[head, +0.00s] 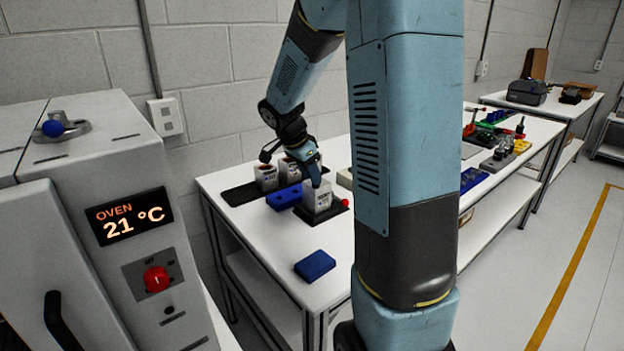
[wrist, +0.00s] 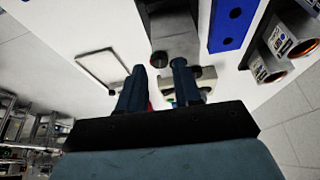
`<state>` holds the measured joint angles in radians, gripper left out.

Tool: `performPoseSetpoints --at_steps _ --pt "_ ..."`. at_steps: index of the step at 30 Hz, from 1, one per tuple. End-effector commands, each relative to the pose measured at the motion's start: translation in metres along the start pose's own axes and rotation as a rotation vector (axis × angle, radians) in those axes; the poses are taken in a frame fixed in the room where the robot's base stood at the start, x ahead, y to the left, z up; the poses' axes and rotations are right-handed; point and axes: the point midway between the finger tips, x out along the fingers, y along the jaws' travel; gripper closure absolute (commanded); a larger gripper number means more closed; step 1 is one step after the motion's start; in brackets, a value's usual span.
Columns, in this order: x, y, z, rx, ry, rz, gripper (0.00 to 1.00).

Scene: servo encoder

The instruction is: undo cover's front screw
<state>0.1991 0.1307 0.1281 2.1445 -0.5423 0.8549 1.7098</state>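The grey servo unit (head: 318,198) sits upright in a black holder with a red knob (head: 345,203) at its side. In the wrist view its grey body (wrist: 177,42) is just beyond my fingertips. A small dark round part, perhaps a screw head (wrist: 158,60), shows at its near edge, between the line of my two fingers. My gripper (head: 314,178) is right above the servo in the head view. In the wrist view my gripper (wrist: 159,68) has its fingers apart, with nothing clearly held. Whether a finger touches the servo cannot be told.
Two more servo units (head: 277,172) stand on a black strip behind. A blue block with holes (head: 284,197) lies beside the holder, and a plain blue block (head: 315,265) lies nearer. The oven (head: 95,220) stands at left. The white table's front is mostly clear.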

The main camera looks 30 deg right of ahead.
Motion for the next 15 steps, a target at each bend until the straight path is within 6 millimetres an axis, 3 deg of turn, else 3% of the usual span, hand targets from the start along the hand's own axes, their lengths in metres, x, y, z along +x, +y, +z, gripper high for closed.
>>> performPoseSetpoints --at_steps 6,15 --pt "0.018 0.000 0.000 -0.001 0.000 0.001 0.66" --pt "0.021 0.000 0.000 0.000 0.000 -0.001 0.66"
